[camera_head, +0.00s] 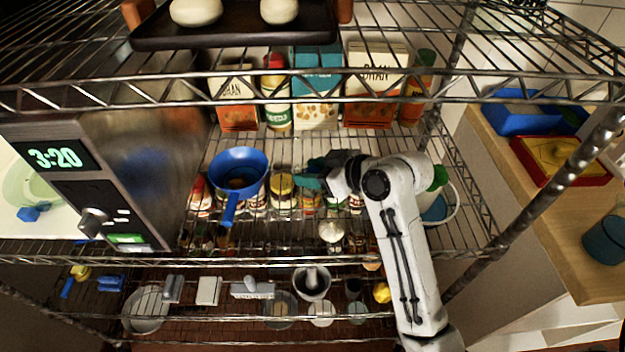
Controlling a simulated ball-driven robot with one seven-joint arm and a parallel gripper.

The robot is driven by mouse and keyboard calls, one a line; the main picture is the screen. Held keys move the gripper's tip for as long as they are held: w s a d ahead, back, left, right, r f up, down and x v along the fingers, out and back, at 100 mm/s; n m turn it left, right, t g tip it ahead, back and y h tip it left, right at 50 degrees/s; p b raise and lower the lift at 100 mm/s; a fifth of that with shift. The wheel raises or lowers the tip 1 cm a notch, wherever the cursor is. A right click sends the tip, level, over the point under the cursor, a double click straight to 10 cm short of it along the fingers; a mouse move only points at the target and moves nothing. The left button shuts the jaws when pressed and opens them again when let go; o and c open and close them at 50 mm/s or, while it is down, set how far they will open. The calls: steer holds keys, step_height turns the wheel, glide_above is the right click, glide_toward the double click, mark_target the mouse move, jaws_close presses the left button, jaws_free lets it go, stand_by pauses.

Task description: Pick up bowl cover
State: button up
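I cannot pick out a bowl cover with certainty. A white-rimmed round thing with blue inside (438,207) sits at the right of the middle shelf, partly hidden behind my arm. Several round bowls and dishes, such as a pale bowl (146,309), are on the lowest shelf. My gripper (308,180) reaches left over the middle shelf, above a row of jars and right of a blue pan (239,160). A teal patch shows at its fingertips. I cannot tell whether this is part of the gripper or a thing behind or in it.
A metal wire rack surrounds my arm, with a front rail (300,90) above it. A microwave (140,150) stands left. Boxes and bottles line the back. A dark tray (235,28) is on the top shelf. A wooden counter at right holds a blue bin (520,122) and a red tray (530,172).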

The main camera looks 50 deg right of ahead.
steer(key=c, duration=0.8)
steer(key=shift+o, duration=0.2)
